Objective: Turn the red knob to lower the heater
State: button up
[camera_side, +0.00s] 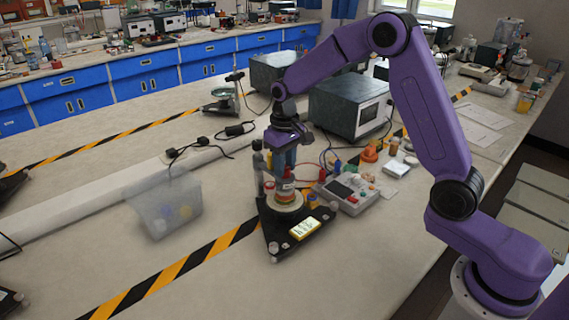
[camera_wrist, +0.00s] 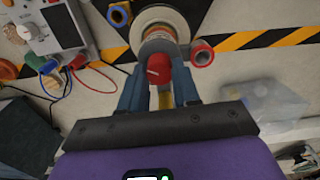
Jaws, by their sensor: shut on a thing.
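The red knob (camera_wrist: 158,69) sits between the two blue-grey fingers of my gripper (camera_wrist: 159,82) in the wrist view, in front of a round pale disc (camera_wrist: 160,18). My gripper is shut on it. In the side view my gripper (camera_side: 285,168) points down over a black triangular stand (camera_side: 285,244) that bears the round heater part (camera_side: 285,203). The fingers hide most of the knob there, so its turn angle cannot be told.
A red-rimmed tube (camera_wrist: 202,53) stands close beside the knob, and a blue-rimmed one (camera_wrist: 119,14) is on the other side. A grey control box (camera_side: 350,193) with cables is to the right. A translucent bin (camera_side: 166,208) stands left.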

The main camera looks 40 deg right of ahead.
jog(key=o, duration=1.1)
jog(key=shift+c, duration=0.2)
notch_tip(320, 180, up, 18)
jog(key=shift+f, duration=0.2)
jog(key=s+a+f+n, duration=0.25)
jog(key=s+a, duration=0.25)
jog(key=s, duration=0.3)
jog(key=s+d+f+n, duration=0.1)
jog(key=s+f+n, duration=0.2)
jog(key=s, duration=0.6)
jog(key=s+d+f+n, duration=0.2)
jog(key=s+f+n, duration=0.1)
jog(key=s, duration=0.6)
jog(key=s+d+f+n, duration=0.1)
jog(key=s+f+n, duration=0.2)
jog(key=s, duration=0.7)
jog(key=shift+d, duration=0.35)
